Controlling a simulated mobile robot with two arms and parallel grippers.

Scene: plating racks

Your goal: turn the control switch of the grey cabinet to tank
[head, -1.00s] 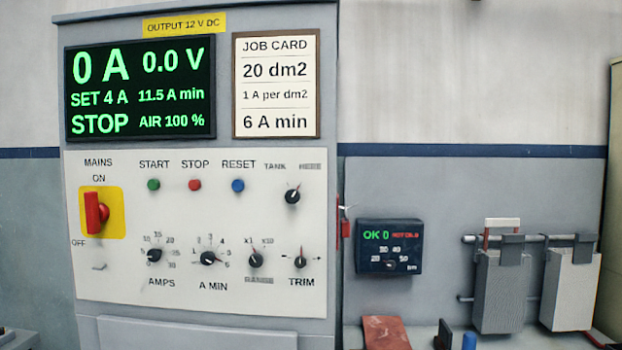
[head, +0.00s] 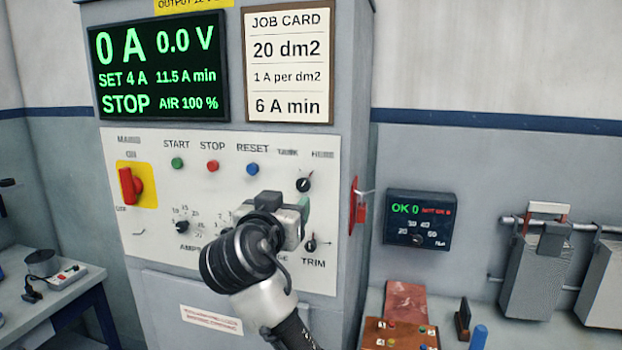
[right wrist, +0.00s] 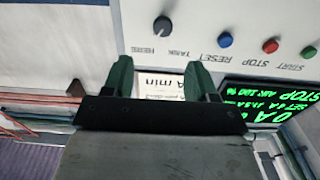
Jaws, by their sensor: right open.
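The control switch (head: 303,185) is a small black knob between the labels TANK and HERE, on the white panel of the grey cabinet (head: 355,65). Its white mark seems to point up and right, toward HERE. The switch also shows in the right wrist view (right wrist: 163,25), upside down, beyond the fingers. My right gripper (head: 293,208) is in front of the panel, just below and left of the switch in the head view. In the right wrist view its two green fingers (right wrist: 160,78) are apart with nothing held; the switch is not between them. My left gripper is out of view.
My right arm hides several lower knobs. The display (head: 160,70) reads STOP, 0 A. A red mains switch (head: 130,186) is at left, and a red part (head: 358,205) sticks out from the cabinet's right side.

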